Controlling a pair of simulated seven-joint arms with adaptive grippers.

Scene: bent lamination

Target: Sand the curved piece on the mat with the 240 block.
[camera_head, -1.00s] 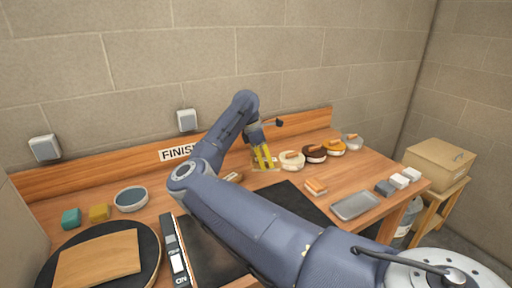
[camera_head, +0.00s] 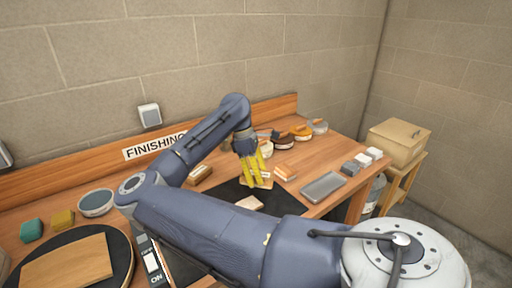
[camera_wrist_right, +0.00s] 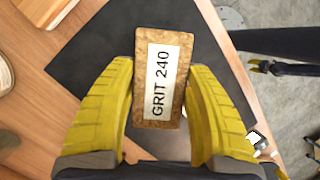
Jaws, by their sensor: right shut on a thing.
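My right gripper (camera_head: 258,180) has yellow fingers shut on the 240 block (camera_wrist_right: 160,77), a cork-coloured block with a "GRIT 240" label facing the wrist camera. It holds the block over the dark mat (camera_wrist_right: 88,62); I cannot tell whether the block touches anything below. In the head view, a small pale wooden piece (camera_head: 249,202) shows on the mat beside my forearm, which may hide part of it; its curve cannot be made out. A broad wooden board (camera_head: 66,262) with a slightly curved edge lies on a round black disc at the left.
Several small blocks line the right edge, and round pads stand along the back. A labelled block (camera_head: 199,174) sits left of the gripper. A cardboard box (camera_head: 398,140) stands beyond the table.

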